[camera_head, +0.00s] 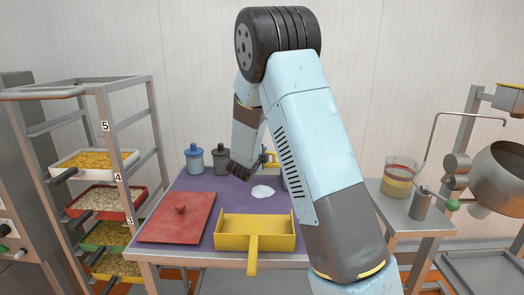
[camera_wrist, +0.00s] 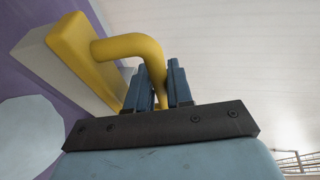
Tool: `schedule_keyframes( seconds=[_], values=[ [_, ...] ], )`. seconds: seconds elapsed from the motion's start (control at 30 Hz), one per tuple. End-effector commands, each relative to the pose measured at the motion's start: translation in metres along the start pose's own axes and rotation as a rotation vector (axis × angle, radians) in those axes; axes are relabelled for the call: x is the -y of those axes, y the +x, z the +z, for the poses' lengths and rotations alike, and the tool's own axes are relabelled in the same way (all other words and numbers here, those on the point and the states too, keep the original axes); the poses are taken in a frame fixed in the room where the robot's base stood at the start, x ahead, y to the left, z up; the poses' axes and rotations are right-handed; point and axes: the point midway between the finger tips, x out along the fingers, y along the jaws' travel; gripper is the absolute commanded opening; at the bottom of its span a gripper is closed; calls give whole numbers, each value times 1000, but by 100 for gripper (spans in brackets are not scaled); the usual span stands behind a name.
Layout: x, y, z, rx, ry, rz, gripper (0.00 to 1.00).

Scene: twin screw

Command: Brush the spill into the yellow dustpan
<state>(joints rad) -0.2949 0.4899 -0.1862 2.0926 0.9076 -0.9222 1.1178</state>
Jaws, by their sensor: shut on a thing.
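My gripper (camera_wrist: 160,78) is shut on the yellow curved handle of a brush (camera_wrist: 84,58) in the wrist view. The brush has a yellow back and a pale grey block below it, close to the purple table top. The spill (camera_head: 263,191) is a small white patch on the table, just in front of the brush, and it also shows at the lower left of the wrist view (camera_wrist: 28,135). The yellow dustpan (camera_head: 256,231) lies at the table's front edge, nearer than the spill, its handle sticking out past the edge. My arm partly hides the brush in the head view.
A blue jar (camera_head: 194,160) and a dark jar (camera_head: 220,160) stand at the back left of the purple table (camera_head: 213,184). A tray rack (camera_head: 125,150) stands left; a side table (camera_head: 400,215) stands right.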

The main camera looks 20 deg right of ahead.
Motion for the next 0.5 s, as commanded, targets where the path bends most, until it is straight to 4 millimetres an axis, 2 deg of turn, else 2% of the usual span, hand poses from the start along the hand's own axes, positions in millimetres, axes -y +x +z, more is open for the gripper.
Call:
schedule_keyframes(
  seconds=[0.5],
  values=[
    [-42,8,3,0,-1,1,0]
  ],
)
